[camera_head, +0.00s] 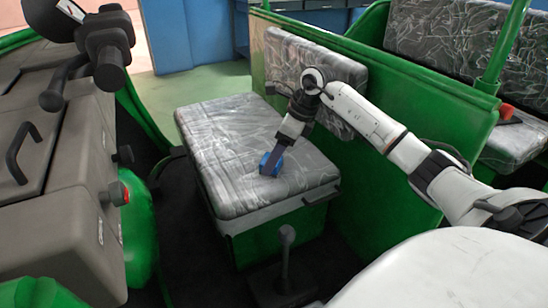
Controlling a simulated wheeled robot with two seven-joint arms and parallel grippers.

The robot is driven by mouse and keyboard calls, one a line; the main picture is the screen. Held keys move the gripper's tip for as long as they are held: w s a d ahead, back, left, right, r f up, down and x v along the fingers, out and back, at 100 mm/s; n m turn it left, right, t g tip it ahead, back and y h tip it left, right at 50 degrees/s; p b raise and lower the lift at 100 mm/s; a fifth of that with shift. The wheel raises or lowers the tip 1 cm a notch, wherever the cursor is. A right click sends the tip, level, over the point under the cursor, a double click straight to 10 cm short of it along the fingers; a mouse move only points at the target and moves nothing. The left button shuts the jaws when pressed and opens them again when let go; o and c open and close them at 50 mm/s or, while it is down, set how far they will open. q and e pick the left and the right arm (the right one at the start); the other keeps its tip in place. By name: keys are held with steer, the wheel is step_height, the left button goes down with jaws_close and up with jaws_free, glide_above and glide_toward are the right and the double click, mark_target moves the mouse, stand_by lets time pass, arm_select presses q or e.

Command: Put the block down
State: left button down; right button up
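A small blue block (265,158) is at the grey patterned driver's seat (225,118), near the middle of its front part. It is low over the seat top, and I cannot tell whether it touches the cushion. My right gripper (271,166) reaches down from the right and is shut on the block. A dark finger covers part of the block's near side. The far finger is hidden. My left gripper is not in view.
A green partition (420,95) with a backrest stands behind the seat. Dark handlebar parts (105,50) and a grey console (60,200) are at the left. A lever (286,255) rises in front of the seat. The seat's left part is clear.

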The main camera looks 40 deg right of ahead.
steer(key=p+v, duration=0.1)
steer(key=v, duration=0.9)
steer(key=shift+s+r, duration=0.2)
steer(key=shift+r, duration=0.15)
steer(key=shift+d, duration=0.1)
